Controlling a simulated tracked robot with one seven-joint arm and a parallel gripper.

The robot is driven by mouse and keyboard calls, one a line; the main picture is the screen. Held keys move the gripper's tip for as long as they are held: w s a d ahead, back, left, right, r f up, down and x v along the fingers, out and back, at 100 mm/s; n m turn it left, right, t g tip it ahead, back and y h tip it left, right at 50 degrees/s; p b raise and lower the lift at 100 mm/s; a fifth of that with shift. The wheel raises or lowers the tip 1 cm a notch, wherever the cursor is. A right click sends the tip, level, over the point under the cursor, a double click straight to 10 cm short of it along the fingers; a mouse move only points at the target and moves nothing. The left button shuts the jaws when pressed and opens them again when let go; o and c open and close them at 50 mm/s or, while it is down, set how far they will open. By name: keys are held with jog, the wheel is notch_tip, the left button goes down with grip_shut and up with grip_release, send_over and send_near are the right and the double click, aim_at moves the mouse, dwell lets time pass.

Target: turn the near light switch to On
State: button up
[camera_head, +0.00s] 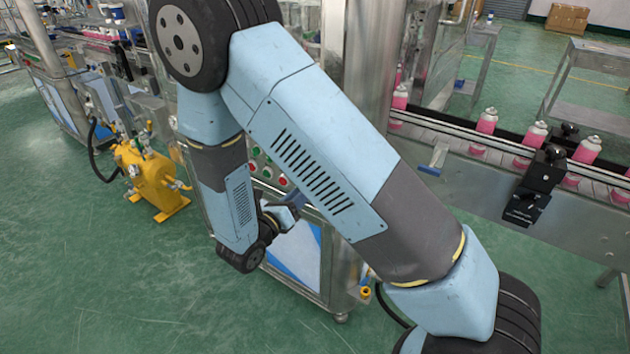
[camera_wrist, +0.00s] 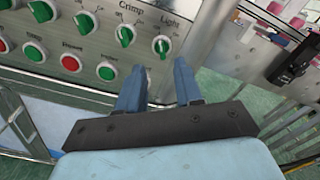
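The light switch (camera_wrist: 161,47) is a green knob on a white round base, under the printed word "Light" at the right end of the steel control panel (camera_wrist: 103,46). Its handle stands roughly upright; the small position marks are too blurred to read. My gripper (camera_wrist: 163,68) is open and empty, its two blue fingers apart. In the wrist view the fingertips lie just below the switch, one to each side, with no contact visible. In the head view my arm hides the switch, and my gripper (camera_head: 288,208) shows partly beside the panel.
The green crimp switch (camera_wrist: 125,35) is close left of the light switch. Red and green buttons (camera_wrist: 71,63) fill the panel further left. A conveyor (camera_head: 455,137) with pink cans runs on the right. A yellow pump (camera_head: 152,175) stands on the floor at left.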

jog(key=x, duration=0.8)
jog(key=shift+w+d, duration=0.1)
jog(key=shift+w, duration=0.05)
grip_shut()
